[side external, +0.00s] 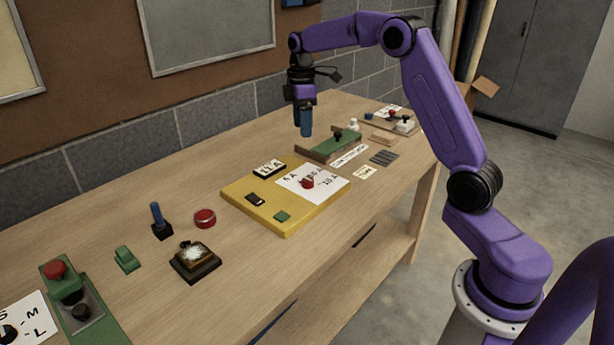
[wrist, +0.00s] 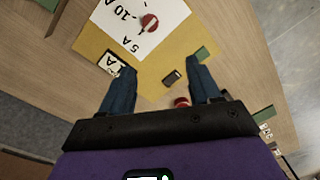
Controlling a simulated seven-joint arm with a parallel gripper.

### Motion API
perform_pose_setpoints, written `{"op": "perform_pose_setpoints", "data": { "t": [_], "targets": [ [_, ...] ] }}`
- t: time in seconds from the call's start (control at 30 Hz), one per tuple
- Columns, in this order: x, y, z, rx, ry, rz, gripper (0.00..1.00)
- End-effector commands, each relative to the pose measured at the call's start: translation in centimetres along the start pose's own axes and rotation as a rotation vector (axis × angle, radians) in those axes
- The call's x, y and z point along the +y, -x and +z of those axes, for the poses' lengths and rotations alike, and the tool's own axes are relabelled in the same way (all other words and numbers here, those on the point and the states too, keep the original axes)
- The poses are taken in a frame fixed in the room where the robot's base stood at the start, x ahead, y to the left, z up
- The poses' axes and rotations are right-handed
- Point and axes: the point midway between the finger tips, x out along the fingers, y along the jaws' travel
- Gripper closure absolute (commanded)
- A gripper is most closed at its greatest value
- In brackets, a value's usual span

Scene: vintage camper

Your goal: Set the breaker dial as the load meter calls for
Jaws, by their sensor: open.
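The breaker dial is a red knob (side external: 308,182) on a white card (side external: 325,190) marked with amp values, among them 5 A and 10 A. The knob also shows in the wrist view (wrist: 149,22); I cannot tell its exact setting. The load meter (side external: 269,168) is a black-framed plate on the same yellow board, its reading starting with 1 and ending in A, the second digit unclear. In the wrist view the meter (wrist: 112,64) is partly hidden by a finger. My gripper (side external: 304,128) is open and empty, above the table and behind the board, apart from the dial.
The yellow board (side external: 240,208) also carries a small black switch (side external: 255,198) and a green block (side external: 282,216). A red button (side external: 205,218), a blue-handled lever (side external: 157,220) and a dark box (side external: 195,262) stand left. A green-brown fixture (side external: 330,147) lies right of the board.

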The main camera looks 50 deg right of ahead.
Motion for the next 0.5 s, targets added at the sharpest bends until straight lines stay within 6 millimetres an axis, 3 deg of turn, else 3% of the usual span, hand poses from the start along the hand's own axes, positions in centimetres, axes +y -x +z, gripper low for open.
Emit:
{"op": "perform_pose_setpoints", "data": {
  "t": [0.1,0.27,0.5],
  "targets": [
    [1.5,-0.2,1.1,0.002,-0.003,-0.003,0.38],
    [2.0,-0.9,1.5,0.001,-0.004,-0.005,0.38],
    [1.8,-4.5,1.5,0.000,-0.003,-0.008,0.38]
  ]
}}
